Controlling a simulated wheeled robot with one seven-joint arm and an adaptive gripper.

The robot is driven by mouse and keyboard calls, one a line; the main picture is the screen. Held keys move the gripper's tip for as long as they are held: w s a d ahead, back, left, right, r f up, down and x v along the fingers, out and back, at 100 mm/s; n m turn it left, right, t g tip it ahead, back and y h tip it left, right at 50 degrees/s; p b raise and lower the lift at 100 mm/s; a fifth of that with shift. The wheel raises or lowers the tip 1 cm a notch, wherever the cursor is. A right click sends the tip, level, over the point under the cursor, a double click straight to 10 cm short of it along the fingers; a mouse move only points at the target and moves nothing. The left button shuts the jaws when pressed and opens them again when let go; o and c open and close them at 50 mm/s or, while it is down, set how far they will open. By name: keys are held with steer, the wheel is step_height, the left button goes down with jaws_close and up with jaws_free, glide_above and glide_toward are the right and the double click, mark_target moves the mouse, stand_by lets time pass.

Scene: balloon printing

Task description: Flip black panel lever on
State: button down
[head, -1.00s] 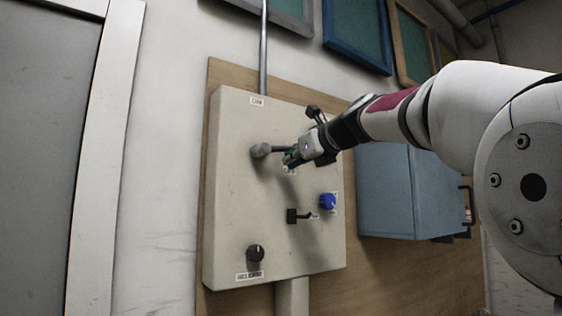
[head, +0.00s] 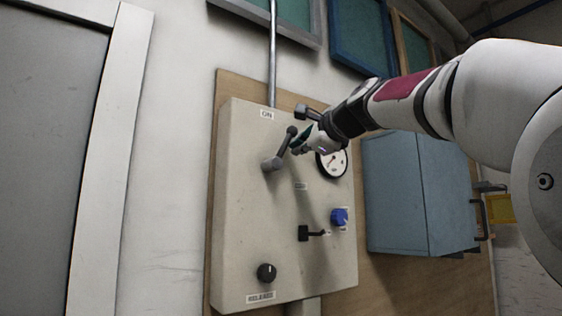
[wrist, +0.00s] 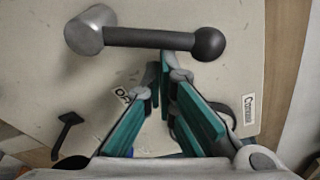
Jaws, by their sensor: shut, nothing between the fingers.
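A panel lever with a grey round hub (head: 270,164) and a dark bar ending in a ball knob (head: 291,131) is on the upper part of a beige control panel (head: 240,215). Its bar tilts up and to the right, toward an "ON" label (head: 267,114). My gripper (head: 302,143) is shut and empty, just right of the bar. The wrist view shows the lever bar (wrist: 150,38) running across just beyond my teal fingertips (wrist: 165,72). I cannot tell whether they touch it.
A round gauge (head: 332,162) is partly behind my gripper. Lower on the panel are a small black lever (head: 304,233), a blue knob (head: 340,216) and a black dial (head: 266,272). A blue-grey cabinet (head: 400,200) stands at the right. A metal pipe (head: 273,55) rises above.

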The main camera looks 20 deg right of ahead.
mark_target(288, 140)
steer(key=shift+s+a+r+n+t+b, duration=0.15)
steer(key=shift+a+r+n+b, duration=0.2)
steer(key=shift+n, duration=0.5)
steer(key=shift+s+a+r+n+t+b, duration=0.1)
steer(key=shift+a+r+n+b, duration=0.3)
steer(key=shift+n, duration=0.5)
steer(key=shift+s+a+r+n+t+b, duration=0.2)
steer(key=shift+a+n, duration=0.25)
steer(key=shift+n, duration=0.4)
